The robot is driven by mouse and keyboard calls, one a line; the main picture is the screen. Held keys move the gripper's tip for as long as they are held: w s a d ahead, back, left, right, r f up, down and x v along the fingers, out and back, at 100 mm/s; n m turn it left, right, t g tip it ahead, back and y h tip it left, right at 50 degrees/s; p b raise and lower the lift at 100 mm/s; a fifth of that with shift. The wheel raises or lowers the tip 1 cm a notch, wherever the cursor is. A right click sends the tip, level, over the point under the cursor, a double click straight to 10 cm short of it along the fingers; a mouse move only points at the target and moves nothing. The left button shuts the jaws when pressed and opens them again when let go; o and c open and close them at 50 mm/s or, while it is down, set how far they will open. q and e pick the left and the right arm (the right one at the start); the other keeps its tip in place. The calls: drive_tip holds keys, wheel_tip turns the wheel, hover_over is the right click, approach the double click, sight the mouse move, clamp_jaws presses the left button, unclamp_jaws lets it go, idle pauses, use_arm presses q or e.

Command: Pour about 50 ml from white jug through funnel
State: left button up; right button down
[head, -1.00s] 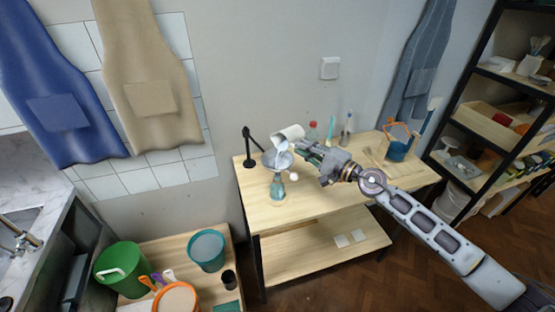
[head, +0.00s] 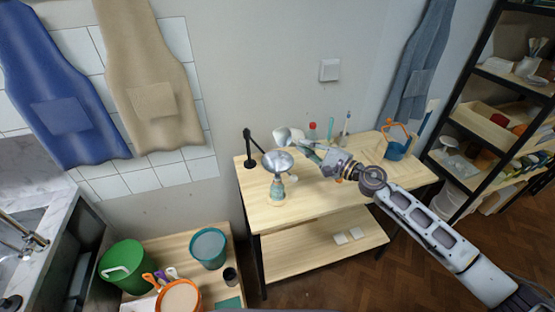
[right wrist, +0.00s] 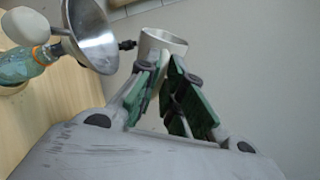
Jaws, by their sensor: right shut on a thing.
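The white jug (head: 283,137) is held by my right gripper (head: 306,148), just behind and above the funnel. In the right wrist view the jug (right wrist: 163,42) sits between the green finger pads, its mouth partly showing; the liquid inside cannot be seen. My right gripper (right wrist: 165,88) is shut on it. The metal funnel (head: 278,161) stands in the neck of a teal glass bottle (head: 277,188) on the table. The funnel (right wrist: 92,38) and bottle (right wrist: 20,64) also show in the right wrist view. No stream shows between jug and funnel. My left gripper is out of view.
A black stand (head: 249,150) is left of the funnel on the wooden table (head: 310,197). A red-capped bottle (head: 312,130) and upright tools are behind. A teal container with orange handle (head: 397,148) stands right. The table's front left is clear.

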sight(299, 135)
drive_tip(key=shift+r, duration=0.15)
idle(0.4)
drive_tip(key=shift+r+m+p, duration=0.25)
drive_tip(key=shift+m+p, duration=0.25)
drive_tip(key=shift+m, duration=0.2)
drive_tip(key=shift+w+r+m, duration=0.25)
drive_tip(key=shift+r+m, duration=0.4)
drive_tip(key=shift+m, duration=0.65)
drive_tip(key=shift+w+d+f+m+b, duration=0.4)
drive_tip(key=shift+m+b, duration=0.05)
drive_tip(key=shift+m, duration=0.35)
drive_tip(key=shift+w+d+f+m+b, duration=0.4)
drive_tip(key=shift+w+d+m, duration=0.15)
drive_tip(key=shift+m, duration=0.45)
wheel_tip(299, 135, down, 9)
drive_tip(key=w+d+m+b, duration=0.1)
drive_tip(key=w+m+b, duration=0.1)
drive_tip(key=m+b, duration=0.2)
drive_tip(key=shift+d+r+b, duration=0.15)
drive_tip(key=shift+d+b, duration=0.05)
drive_tip(key=shift+b, duration=1.35)
drive_tip(key=shift+r, duration=0.1)
